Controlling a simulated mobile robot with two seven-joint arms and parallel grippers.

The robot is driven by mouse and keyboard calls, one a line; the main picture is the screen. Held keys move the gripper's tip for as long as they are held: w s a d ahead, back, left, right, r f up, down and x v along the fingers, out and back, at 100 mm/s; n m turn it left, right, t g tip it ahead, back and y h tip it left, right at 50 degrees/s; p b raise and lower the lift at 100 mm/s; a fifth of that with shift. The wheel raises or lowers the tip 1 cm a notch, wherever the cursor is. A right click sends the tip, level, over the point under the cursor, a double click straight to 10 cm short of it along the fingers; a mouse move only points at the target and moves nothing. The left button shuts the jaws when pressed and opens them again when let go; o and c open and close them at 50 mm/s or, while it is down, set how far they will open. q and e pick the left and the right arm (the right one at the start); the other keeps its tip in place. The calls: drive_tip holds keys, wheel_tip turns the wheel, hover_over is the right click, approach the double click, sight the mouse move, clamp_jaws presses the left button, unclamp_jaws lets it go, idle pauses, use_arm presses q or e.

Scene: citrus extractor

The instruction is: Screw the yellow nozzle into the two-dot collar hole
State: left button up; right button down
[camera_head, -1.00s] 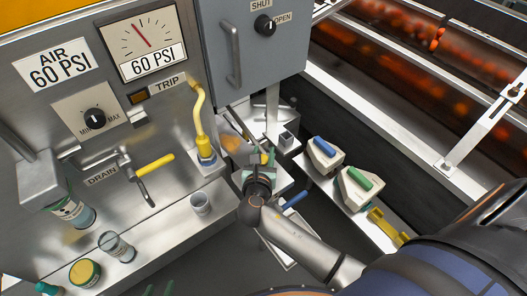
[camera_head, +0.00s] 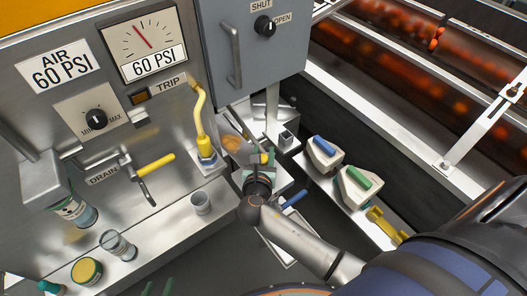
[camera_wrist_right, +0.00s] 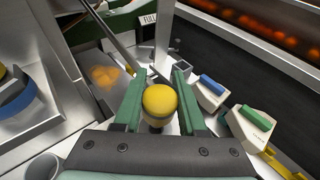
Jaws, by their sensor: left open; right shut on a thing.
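In the right wrist view, my right gripper (camera_wrist_right: 158,97) is shut on a round-ended yellow piece, which I take to be the yellow nozzle (camera_wrist_right: 159,101). Its lower part is hidden below the round end. In the head view the right gripper (camera_head: 262,162) is at the middle, over a metal block below the grey cabinet, and a bit of yellow shows between its fingers. The two-dot collar hole cannot be made out; the gripper and nozzle cover that area.
A yellow hose with a blue collar (camera_head: 206,156) stands left of the right gripper. A grey cup (camera_head: 201,202) is on the steel ledge. A blue-handled block (camera_head: 324,153) and a green-handled block (camera_head: 357,186) sit to the right, beside a yellow tool (camera_head: 384,225). Jars stand at left.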

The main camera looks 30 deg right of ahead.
sight(264, 160)
use_arm(q)
drive_tip(key=shift+f+b, duration=0.75)
use_arm(e)
drive_tip(key=shift+f, duration=1.5)
drive_tip(key=shift+c, duration=2)
unclamp_jaws()
